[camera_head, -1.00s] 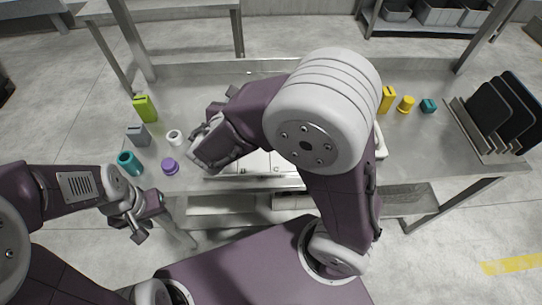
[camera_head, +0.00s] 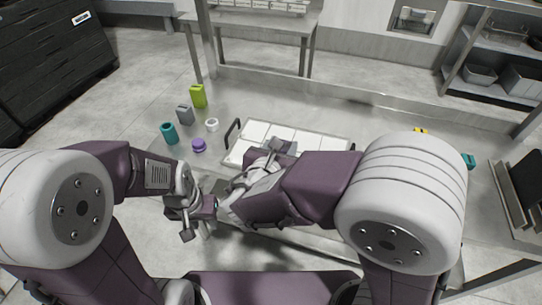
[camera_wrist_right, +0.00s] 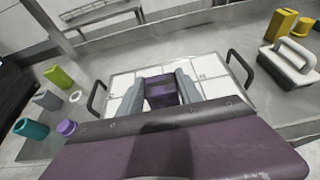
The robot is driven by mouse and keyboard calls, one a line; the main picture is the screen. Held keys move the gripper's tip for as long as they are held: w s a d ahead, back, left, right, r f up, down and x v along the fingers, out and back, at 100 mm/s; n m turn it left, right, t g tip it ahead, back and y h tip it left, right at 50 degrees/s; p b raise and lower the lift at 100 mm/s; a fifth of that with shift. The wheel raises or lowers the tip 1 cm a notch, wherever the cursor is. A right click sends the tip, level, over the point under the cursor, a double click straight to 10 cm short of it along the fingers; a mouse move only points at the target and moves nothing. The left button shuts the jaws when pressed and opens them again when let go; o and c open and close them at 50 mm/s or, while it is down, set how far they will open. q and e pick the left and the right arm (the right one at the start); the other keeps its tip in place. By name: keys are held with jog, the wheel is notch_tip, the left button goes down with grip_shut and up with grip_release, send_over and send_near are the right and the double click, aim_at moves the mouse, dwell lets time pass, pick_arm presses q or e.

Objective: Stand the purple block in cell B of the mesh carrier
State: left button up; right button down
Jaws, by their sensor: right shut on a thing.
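The mesh carrier (camera_head: 318,143) is a white, divided tray with dark handles at its ends, on the metal table. It also shows in the wrist view (camera_wrist_right: 121,83). My right gripper (camera_head: 277,148) is over its near part, partly hidden by my arm. In the wrist view my right gripper (camera_wrist_right: 162,88) is shut on the purple block (camera_wrist_right: 161,93), held between its two grey fingers above the carrier. I cannot read the cell letters or tell whether the block touches the carrier. My left gripper (camera_head: 200,222) is empty and open, in front of the table's near edge.
Left of the carrier stand a purple round piece (camera_head: 199,146), white ring (camera_head: 212,125), teal cup (camera_head: 169,133), grey block (camera_head: 185,114) and green block (camera_head: 198,96). A white handled tool (camera_wrist_right: 289,62) and yellow pieces (camera_wrist_right: 281,24) are to the right. A dark rack (camera_head: 522,190) stands far right.

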jog(key=w+a+f, duration=0.1)
jog(key=w, duration=0.1)
jog(key=w+a+f, duration=0.2)
jog(key=w, duration=0.1)
jog(key=shift+w+a+f+b, duration=0.1)
jog(key=shift+w+f+b, duration=0.2)
jog(key=shift+f+b, duration=0.1)
jog(key=shift+w+f, duration=0.1)
jog(key=shift+w, duration=0.1)
jog(key=shift+a+f+b, duration=0.1)
jog(key=shift+f+b, duration=0.5)
jog(key=shift+f, duration=1.4)
jog(key=shift+f, duration=0.25)
jog(key=c, duration=0.8)
grip_release()
jog(key=shift+r, duration=0.1)
